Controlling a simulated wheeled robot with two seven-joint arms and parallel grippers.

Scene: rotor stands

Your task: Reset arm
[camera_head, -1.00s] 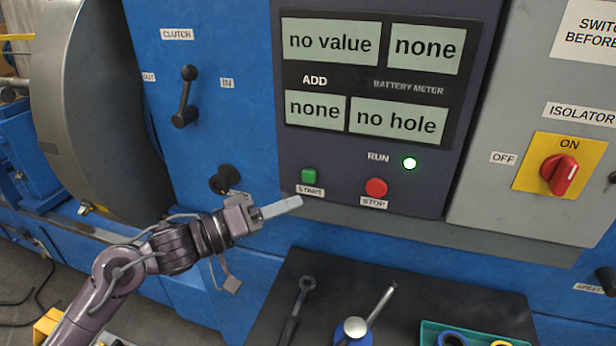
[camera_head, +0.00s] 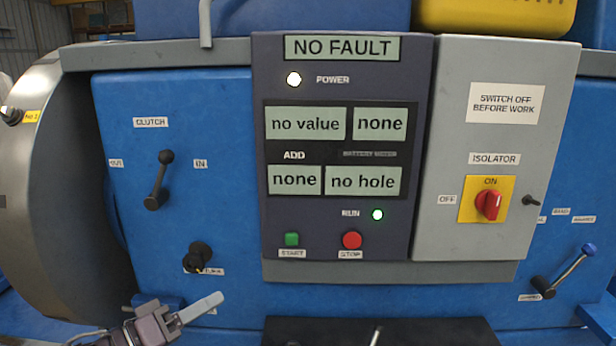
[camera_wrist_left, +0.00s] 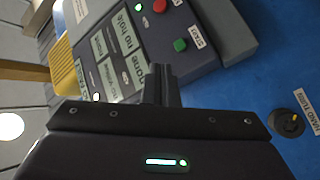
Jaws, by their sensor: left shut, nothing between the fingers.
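My left gripper (camera_head: 205,306) is shut and empty at the bottom left of the head view. It is in front of the blue machine face, below the start button and apart from the panel. In the left wrist view its dark fingers (camera_wrist_left: 161,84) are together, with the control panel (camera_wrist_left: 120,50) beyond them. The dark control panel (camera_head: 256,215) reads "NO FAULT", "no value", "none", "none" and "no hole". Its power and run lamps are lit. My right gripper is not in view.
The green start button (camera_head: 292,239) and red stop button (camera_head: 352,240) are at the panel's bottom. The clutch lever (camera_head: 159,180) is to the left. The red isolator switch (camera_head: 489,205) points to ON. A dark bench top (camera_head: 400,330) is at the bottom; a blue-tipped lever (camera_head: 565,268) is at right.

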